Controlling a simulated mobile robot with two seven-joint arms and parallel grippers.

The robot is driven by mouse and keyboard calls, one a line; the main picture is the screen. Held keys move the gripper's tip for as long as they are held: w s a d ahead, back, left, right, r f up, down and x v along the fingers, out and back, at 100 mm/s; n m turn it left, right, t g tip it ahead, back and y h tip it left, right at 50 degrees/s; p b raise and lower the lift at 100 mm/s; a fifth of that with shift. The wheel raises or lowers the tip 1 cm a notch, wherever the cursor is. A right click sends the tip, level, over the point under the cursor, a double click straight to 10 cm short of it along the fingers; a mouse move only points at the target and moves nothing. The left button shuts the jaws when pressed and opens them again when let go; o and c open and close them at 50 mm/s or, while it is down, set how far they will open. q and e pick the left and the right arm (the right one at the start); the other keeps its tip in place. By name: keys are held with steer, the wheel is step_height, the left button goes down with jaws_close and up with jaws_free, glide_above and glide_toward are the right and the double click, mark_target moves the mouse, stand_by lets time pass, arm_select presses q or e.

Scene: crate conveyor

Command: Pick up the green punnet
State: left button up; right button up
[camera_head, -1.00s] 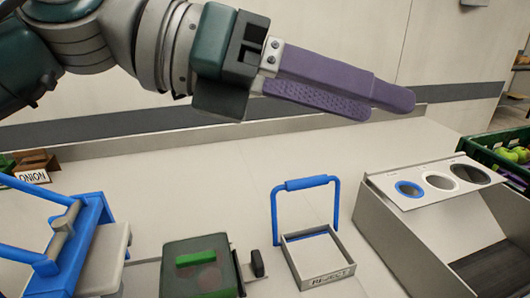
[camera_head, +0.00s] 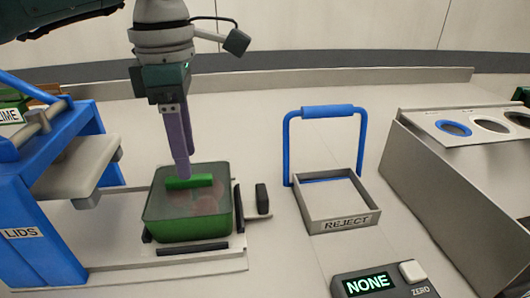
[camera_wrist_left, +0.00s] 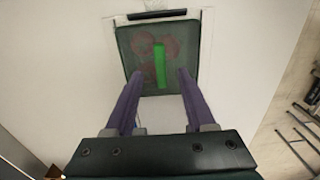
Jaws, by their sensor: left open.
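The green punnet (camera_head: 190,222) sits on the pale plate of the station, between dark guides. It has a dark see-through cover with reddish round shapes under it and a bright green bar (camera_head: 188,182) on top. My left gripper (camera_head: 184,172) points down over the punnet, its purple fingertips close to the bar. In the left wrist view the punnet (camera_wrist_left: 133,78) lies ahead, and the open fingers (camera_wrist_left: 157,75) stand apart with the green bar (camera_wrist_left: 159,66) between their lines. I cannot tell whether they touch the punnet. My right gripper is not seen.
A blue frame labelled LIDS (camera_head: 25,235) with a grey block stands close left. A REJECT tray (camera_head: 340,220) with a tall blue handle is to the right. A display reading NONE (camera_head: 370,284) is at the front. A grey sorting box (camera_head: 430,185) with round holes stands far right.

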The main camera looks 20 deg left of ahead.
mark_target(194, 201)
arm_select(q)
step_height(194, 201, down, 4)
steer(key=shift+s+a+r, duration=0.1)
jaws_close()
stand_by(0.5)
stand_by(1.0)
